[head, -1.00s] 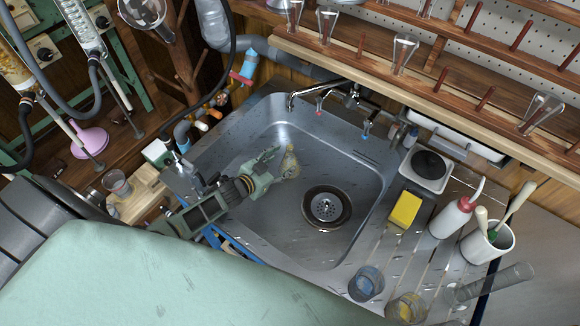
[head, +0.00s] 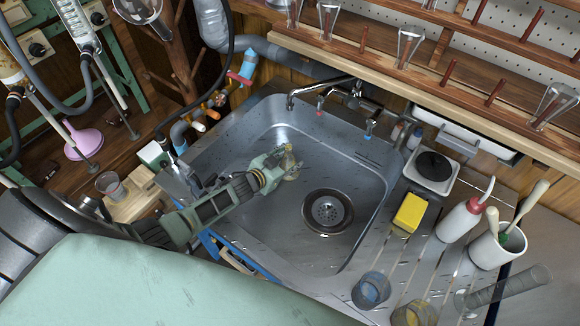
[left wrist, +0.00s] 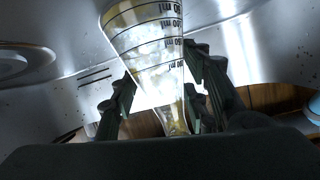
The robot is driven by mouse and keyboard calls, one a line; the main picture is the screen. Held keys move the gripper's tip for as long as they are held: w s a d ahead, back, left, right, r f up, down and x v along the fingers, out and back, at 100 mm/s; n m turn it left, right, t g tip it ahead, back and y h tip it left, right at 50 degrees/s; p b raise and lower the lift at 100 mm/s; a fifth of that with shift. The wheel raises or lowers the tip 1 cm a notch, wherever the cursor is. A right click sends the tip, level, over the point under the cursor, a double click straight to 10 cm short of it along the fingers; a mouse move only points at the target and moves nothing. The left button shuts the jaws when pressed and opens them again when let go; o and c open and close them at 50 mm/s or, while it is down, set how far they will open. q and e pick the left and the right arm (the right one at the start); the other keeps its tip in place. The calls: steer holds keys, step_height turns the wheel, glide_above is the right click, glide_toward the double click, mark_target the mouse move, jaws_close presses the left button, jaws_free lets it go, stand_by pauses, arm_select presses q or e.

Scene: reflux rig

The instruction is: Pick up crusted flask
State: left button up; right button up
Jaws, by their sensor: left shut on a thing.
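The crusted flask (head: 291,166) is a small clear conical glass with yellowish-white residue, in the sink basin left of the drain. In the left wrist view the flask (left wrist: 148,48) shows black volume marks and cloudy crust, its neck toward my gripper. My left gripper (head: 279,163) is shut on the flask, with a finger on each side of it; in the left wrist view the fingers (left wrist: 158,98) flank its narrow part. Whether the flask touches the basin floor I cannot tell. My right gripper is not in view.
The steel sink (head: 270,232) has a drain (head: 327,212) and taps (head: 355,95) at its back. On the right stand a yellow sponge (head: 411,212), a wash bottle (head: 459,219), a brush mug (head: 496,250) and glass beakers (head: 371,290). A wooden peg rack (head: 400,75) runs above.

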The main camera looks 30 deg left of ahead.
mark_target(287, 154)
arm_select(q)
steer(key=c, duration=0.3)
steer(key=shift+c, duration=0.2)
steer(key=shift+r, duration=0.15)
steer(key=shift+c, duration=0.7)
steer(key=shift+r+p, duration=0.35)
steer(key=shift+r, duration=0.45)
jaws_close()
step_height(287, 154, up, 2)
steer(key=s+d+r+p, duration=0.5)
steer(key=d+r, duration=0.5)
steer(key=r, duration=0.2)
steer(key=shift+s+d+p, duration=0.2)
steer(key=shift+p, duration=0.65)
